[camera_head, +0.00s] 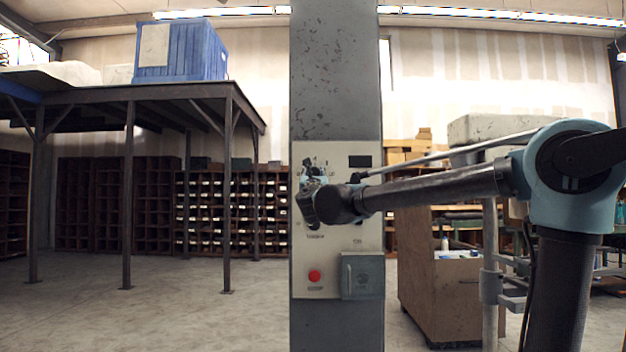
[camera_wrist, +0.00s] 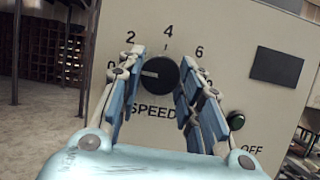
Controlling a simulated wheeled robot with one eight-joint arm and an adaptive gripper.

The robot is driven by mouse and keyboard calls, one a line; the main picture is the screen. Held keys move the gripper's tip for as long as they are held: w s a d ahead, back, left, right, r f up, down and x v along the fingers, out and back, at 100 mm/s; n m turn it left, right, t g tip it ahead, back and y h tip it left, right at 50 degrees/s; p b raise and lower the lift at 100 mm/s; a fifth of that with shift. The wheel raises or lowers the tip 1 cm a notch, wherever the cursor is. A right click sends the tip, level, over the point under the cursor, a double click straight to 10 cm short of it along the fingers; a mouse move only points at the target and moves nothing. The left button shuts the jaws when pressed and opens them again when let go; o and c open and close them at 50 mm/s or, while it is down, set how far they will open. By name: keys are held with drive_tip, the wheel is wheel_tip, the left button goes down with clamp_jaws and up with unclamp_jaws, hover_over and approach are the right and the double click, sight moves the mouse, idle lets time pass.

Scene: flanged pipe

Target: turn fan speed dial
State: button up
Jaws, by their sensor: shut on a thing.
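The fan speed dial (camera_wrist: 160,78) is a round black knob on a beige control panel (camera_wrist: 222,30), above the word SPEED. Its white pointer line points left, near the 0 mark. The numbers 2, 4 and 6 show around it. My gripper (camera_wrist: 162,60) has a blue-padded finger on each side of the dial and is shut on it. In the head view, my gripper (camera_head: 313,172) is at the upper left of the panel (camera_head: 340,240) and hides the dial.
The panel is on a grey column (camera_head: 335,70). A wooden cabinet (camera_head: 438,300) stands at right. Floor at left is clear.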

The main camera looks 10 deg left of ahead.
drive_tip(key=m+h, duration=0.2)
drive_tip(key=m, duration=0.2)
drive_tip(key=m+h, duration=0.3)
drive_tip(key=m, duration=0.2)
drive_tip(key=shift+s+a+m, duration=0.1)
drive_tip(key=shift+a+m, duration=0.1)
drive_tip(key=shift+m, duration=0.1)
drive_tip(key=m+h, duration=0.1)
drive_tip(key=m, duration=0.1)
drive_tip(key=m+g, duration=0.1)
drive_tip(key=m, duration=0.1)
drive_tip(key=shift+m+h, duration=0.4)
drive_tip(key=m, duration=0.2)
drive_tip(key=m+g, duration=0.1)
drive_tip(key=m, duration=0.1)
drive_tip(key=shift+r+g+h, duration=0.15)
drive_tip(key=shift+g+h, duration=0.15)
drive_tip(key=shift+h, duration=0.1)
drive_tip(key=m+g, duration=0.2)
drive_tip(key=m, duration=0.4)
drive_tip(key=shift+r, duration=0.15)
drive_tip(key=m+g+y, duration=0.1)
drive_tip(key=m, duration=0.1)
drive_tip(key=m+g, duration=0.1)
drive_tip(key=m, duration=0.2)
drive_tip(key=shift+r+y, duration=0.15)
drive_tip(key=shift+y, duration=0.25)
drive_tip(key=o, duration=1.1)
